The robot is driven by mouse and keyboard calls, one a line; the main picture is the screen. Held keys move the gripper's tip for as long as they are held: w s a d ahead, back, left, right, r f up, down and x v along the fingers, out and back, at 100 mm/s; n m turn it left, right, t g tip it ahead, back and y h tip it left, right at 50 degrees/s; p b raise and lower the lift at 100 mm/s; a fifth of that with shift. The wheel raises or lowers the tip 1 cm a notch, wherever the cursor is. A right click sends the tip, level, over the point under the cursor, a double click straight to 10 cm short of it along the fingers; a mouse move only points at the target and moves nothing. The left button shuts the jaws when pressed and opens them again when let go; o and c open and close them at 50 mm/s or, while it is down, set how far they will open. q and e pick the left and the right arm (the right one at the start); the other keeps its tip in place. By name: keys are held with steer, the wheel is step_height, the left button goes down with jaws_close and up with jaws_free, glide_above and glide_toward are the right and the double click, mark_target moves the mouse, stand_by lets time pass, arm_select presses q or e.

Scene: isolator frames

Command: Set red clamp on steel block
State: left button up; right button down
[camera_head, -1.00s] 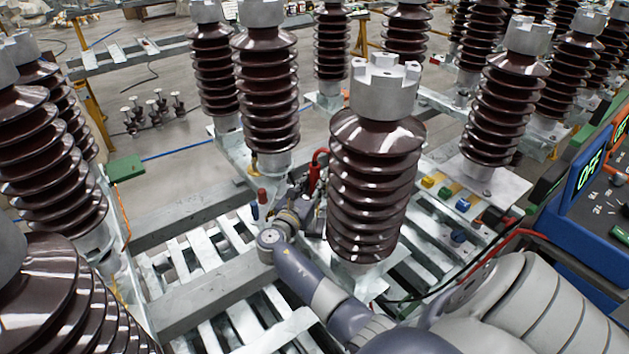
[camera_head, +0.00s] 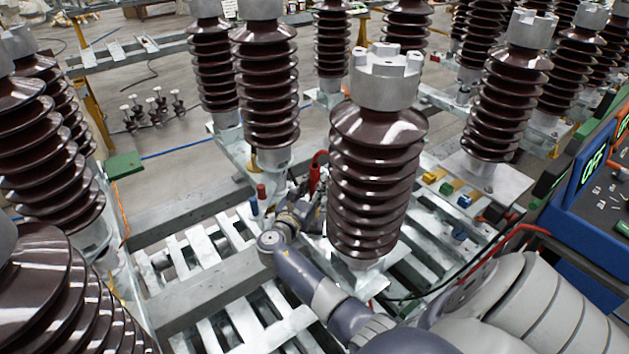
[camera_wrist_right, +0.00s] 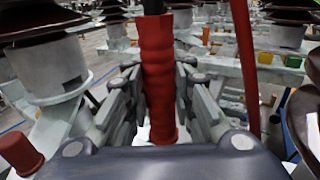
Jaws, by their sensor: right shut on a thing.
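The red clamp (camera_wrist_right: 157,75) stands upright between the fingers of my right gripper in the right wrist view, and the gripper is shut on its ribbed red handle. In the head view the red clamp (camera_head: 315,174) shows as a small red piece with a red cable, left of the large central brown insulator. My right gripper (camera_head: 308,200) is low beside that insulator, partly hidden by it and by my own wrist. The steel block cannot be told apart with certainty; a pale metal base (camera_wrist_right: 62,130) lies left of the gripper in the wrist view. My left gripper is not in view.
Tall brown insulators (camera_head: 375,170) crowd close around my right arm. A red cap (camera_head: 261,192) and a blue one stand just left of the gripper. Yellow, green and blue blocks (camera_head: 445,189) lie at right, near a blue control panel (camera_head: 590,190). Slatted metal frames lie below.

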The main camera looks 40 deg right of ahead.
steer(key=shift+f+b, duration=0.6)
steer(key=shift+f, duration=0.15)
steer(key=c, duration=1.3)
jaws_free()
steer(key=shift+s+a+f, duration=0.1)
steer(key=shift+f, duration=0.05)
steer(key=v, duration=1.2)
